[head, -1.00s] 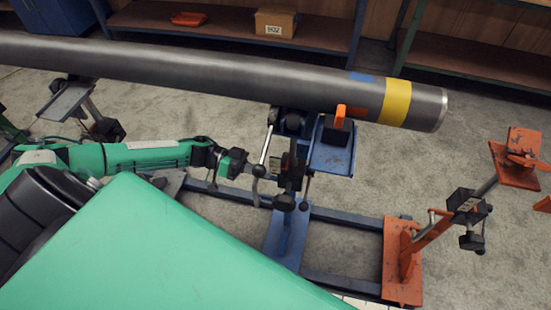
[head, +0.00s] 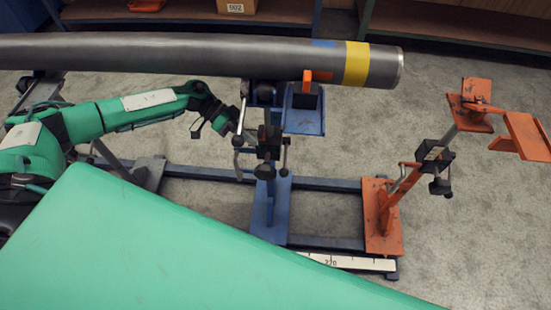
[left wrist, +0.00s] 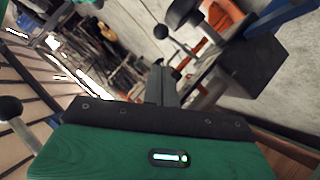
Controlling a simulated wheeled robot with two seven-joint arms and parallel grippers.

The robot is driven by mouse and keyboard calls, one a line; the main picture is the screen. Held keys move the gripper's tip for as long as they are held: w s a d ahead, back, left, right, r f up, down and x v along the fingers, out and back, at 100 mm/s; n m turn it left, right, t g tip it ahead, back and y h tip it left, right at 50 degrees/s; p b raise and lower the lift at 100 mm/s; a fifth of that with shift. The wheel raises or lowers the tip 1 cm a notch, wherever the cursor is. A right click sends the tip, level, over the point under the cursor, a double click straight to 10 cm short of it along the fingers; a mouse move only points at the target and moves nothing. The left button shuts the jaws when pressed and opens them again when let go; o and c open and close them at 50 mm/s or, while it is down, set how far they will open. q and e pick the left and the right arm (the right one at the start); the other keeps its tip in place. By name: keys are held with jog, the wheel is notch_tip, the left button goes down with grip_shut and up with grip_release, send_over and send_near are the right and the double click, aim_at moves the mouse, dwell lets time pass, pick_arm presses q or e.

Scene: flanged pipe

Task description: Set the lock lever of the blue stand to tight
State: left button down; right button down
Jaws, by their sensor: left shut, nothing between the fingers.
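The blue stand (head: 270,205) rises from the floor rail, with dark clamp blocks on its post, under the pipe (head: 180,55). A thin silver lever (head: 242,115) with a black ball knob stands at the left side of its post. Which of its levers is the lock lever I cannot tell for sure. My left gripper (head: 221,124) is just left of this lever, shut and empty; contact is unclear. In the left wrist view, its closed fingers (left wrist: 163,86) point past a black ball knob (left wrist: 161,31). My right gripper is not in view.
An orange stand (head: 382,215) with an angled arm is at the right. The pipe has a yellow band (head: 356,64) and lies across the back. A ruler strip (head: 345,262) lies along the front rail. Shelves line the back. The floor between the two stands is open.

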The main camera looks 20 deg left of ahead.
aim_at(285, 157)
pick_arm(q)
jog(key=shift+d, duration=0.1)
jog(key=x, duration=0.9)
jog(key=shift+d+f, duration=0.25)
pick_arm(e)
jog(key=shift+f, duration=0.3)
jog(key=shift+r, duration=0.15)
pick_arm(q)
jog(key=p, duration=0.1)
jog(key=f+t+p, duration=0.1)
jog(key=p, duration=0.1)
jog(key=shift+s+d+f+m+y, duration=0.1)
jog(key=shift+s+d+m+y, duration=0.05)
jog(key=shift+s+m+y, duration=0.2)
jog(key=shift+s+f+m+t+p, duration=0.15)
jog(key=shift+f+m+t+p, duration=0.45)
jog(key=shift+p, duration=0.35)
jog(key=shift+f+y, duration=0.1)
jog(key=shift+y, duration=0.15)
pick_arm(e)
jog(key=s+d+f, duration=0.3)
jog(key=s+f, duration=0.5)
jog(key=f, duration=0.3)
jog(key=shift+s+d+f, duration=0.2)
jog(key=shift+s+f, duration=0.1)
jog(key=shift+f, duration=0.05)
